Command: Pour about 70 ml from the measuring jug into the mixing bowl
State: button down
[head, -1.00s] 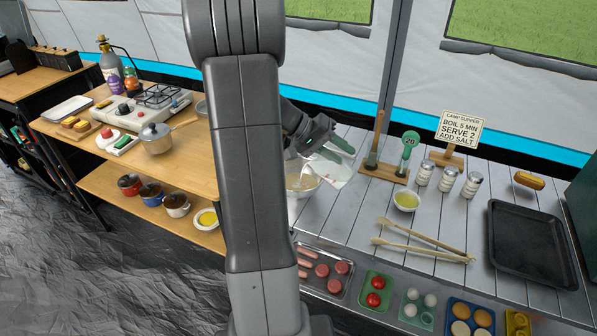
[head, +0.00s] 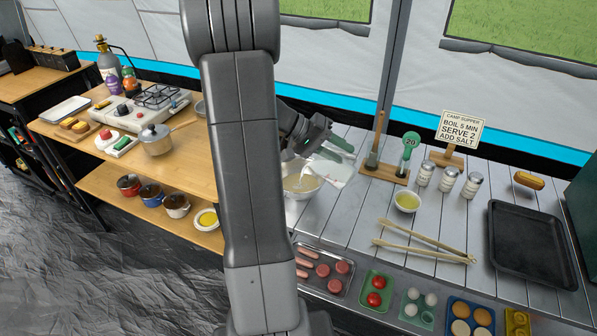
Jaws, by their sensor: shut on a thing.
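The mixing bowl (head: 310,191) stands on the grey slatted table, its left part hidden behind my arm. A pale content shows inside it. My gripper (head: 305,147) is above the bowl's far side, partly hidden by my arm. It is shut on the measuring jug (head: 303,172), of which only a small pale, clear part shows over the bowl. The jug looks tilted, but its exact angle, its level and any stream are too small to tell.
A white cloth (head: 334,171) and a green item lie right of the bowl. A utensil stand (head: 383,174), a small yellow-filled bowl (head: 407,201), several shakers (head: 448,179), tongs (head: 425,236) and a black tray (head: 530,245) stand further right. Food trays line the front edge.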

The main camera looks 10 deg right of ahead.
jog(key=shift+w+a+r, duration=0.1)
jog(key=shift+r, duration=0.1)
jog(key=shift+w+a+f+g+h, duration=0.1)
jog(key=shift+a+g+h, duration=0.05)
jog(key=shift+g+h, duration=0.2)
dwell(0.6)
